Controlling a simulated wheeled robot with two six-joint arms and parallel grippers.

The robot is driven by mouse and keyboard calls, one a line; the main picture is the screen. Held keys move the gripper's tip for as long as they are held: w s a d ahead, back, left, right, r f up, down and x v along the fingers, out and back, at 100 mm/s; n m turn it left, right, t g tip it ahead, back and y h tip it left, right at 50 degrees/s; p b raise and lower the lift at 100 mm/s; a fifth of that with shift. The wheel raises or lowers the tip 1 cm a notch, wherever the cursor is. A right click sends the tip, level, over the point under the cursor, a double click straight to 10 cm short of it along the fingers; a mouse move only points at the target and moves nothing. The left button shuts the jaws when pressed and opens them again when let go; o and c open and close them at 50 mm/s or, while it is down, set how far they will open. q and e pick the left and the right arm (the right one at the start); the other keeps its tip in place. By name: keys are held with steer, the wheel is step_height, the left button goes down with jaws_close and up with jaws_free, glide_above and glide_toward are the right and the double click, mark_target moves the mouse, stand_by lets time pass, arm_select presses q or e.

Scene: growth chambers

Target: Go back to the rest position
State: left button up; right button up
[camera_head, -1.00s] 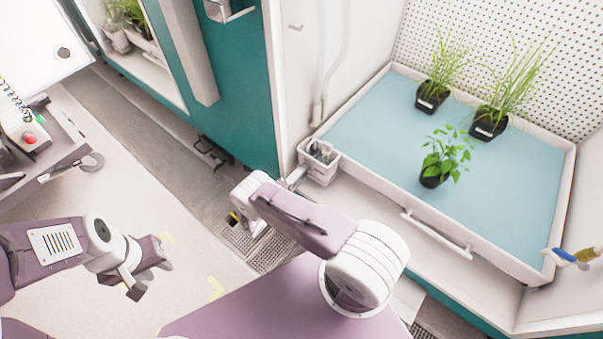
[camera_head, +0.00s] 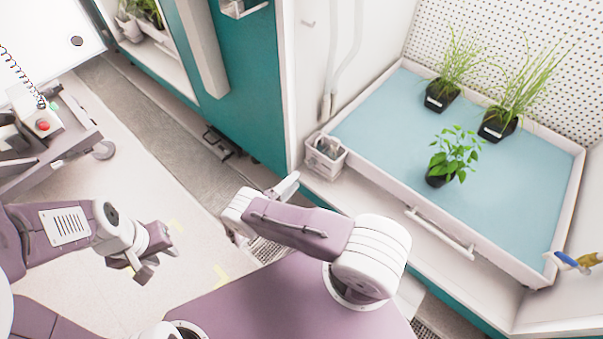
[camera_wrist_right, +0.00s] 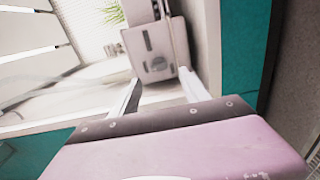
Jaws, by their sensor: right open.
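My left gripper (camera_head: 150,262) hangs at the lower left in the head view, over the pale floor. Nothing shows in it, and its finger gap is not clear. My right arm (camera_head: 300,228) is folded across the lower middle, with its elbow link pointing left. My right gripper (camera_head: 287,186) shows only partly beyond that link, a little left of the small white basket. In the right wrist view my right gripper (camera_wrist_right: 162,98) is open, its two fingers apart with nothing between them. A pale box-shaped thing (camera_wrist_right: 155,50) stands beyond the fingertips.
A growth chamber tray (camera_head: 375,188) with a blue liner holds three potted plants at right. The white basket (camera_head: 325,158) sits at its left corner. A teal cabinet (camera_head: 243,85) stands behind. A cart with a red button (camera_head: 43,125) is at left. Floor between is clear.

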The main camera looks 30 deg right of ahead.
steer(key=shift+s+a+f, duration=0.1)
steer(key=shift+s+a, duration=0.05)
steer(key=shift+a, duration=0.1)
stand_by(0.3)
